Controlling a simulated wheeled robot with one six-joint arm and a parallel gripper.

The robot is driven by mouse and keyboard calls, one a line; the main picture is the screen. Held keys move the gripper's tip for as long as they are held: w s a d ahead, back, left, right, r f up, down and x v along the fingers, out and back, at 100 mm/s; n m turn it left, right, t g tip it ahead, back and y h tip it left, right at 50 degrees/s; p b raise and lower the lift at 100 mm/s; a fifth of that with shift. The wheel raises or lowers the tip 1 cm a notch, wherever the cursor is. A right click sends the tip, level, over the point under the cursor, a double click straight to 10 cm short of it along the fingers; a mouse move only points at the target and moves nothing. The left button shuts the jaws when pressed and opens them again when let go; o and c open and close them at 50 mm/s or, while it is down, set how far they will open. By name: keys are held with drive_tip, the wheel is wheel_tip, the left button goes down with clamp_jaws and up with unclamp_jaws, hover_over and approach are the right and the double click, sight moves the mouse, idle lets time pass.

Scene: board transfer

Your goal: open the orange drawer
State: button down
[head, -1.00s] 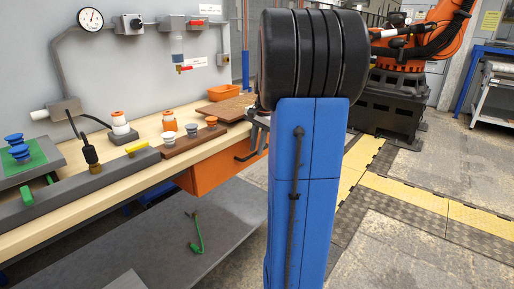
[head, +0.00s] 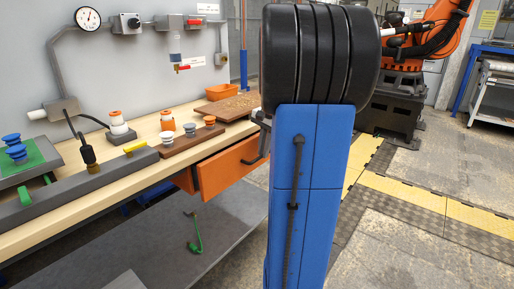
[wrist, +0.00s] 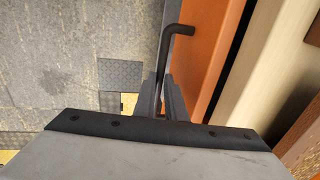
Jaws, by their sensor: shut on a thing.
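The orange drawer (head: 230,165) is under the wooden bench top and stands partly pulled out, with its front clear of the bench's front edge. Its dark bar handle (head: 257,152) shows beside my blue arm in the head view. In the wrist view, the orange front (wrist: 203,60) and the bent black handle (wrist: 166,48) lie ahead of my gripper (wrist: 164,88). The two grey fingers are closed around the handle bar. In the head view my arm hides most of the gripper. The inside of the drawer is not visible.
The bench (head: 140,190) carries an orange bin (head: 219,92), a brown board (head: 188,138) with several knobs, and a green-topped fixture (head: 28,160). A grey lower shelf (head: 150,240) holds a green tool (head: 194,232). Open floor (head: 430,240) lies to the right.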

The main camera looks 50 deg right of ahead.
drive_tip(key=s+d, duration=0.2)
drive_tip(key=s, duration=2.3)
drive_tip(key=shift+s, duration=0.15)
drive_tip(key=c, duration=2.1)
unclamp_jaws()
drive_tip(key=s+r, duration=0.1)
drive_tip(key=r, duration=0.4)
drive_tip(key=s+r, duration=0.1)
drive_tip(key=r, duration=0.5)
drive_tip(key=s+r, duration=0.1)
drive_tip(key=r, duration=0.5)
drive_tip(key=shift+s+d, duration=0.15)
